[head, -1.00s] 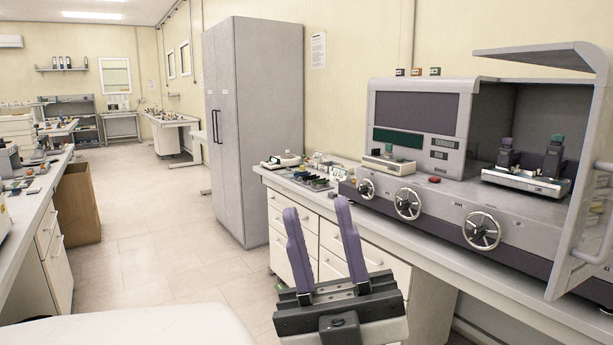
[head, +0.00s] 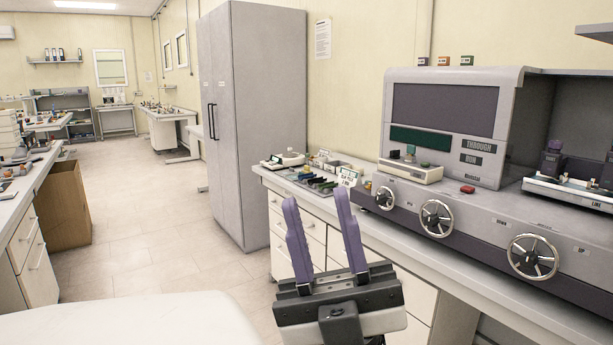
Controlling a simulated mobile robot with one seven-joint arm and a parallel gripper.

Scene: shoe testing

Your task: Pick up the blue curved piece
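My gripper (head: 316,200) shows at the bottom centre of the head view, with its two purple fingers pointing up and spread apart. It is open and nothing is between the fingers. Several small dark, green, blue and yellow pieces lie in a tray area (head: 313,180) on the bench behind and beyond the gripper. They are too small to tell which is the blue curved piece. The gripper is in front of the bench and touches none of them.
The white bench (head: 268,178) with drawers runs along the right wall. A large grey machine (head: 490,195) with handwheels stands on it. A tall grey cabinet (head: 255,120) stands beyond the bench.

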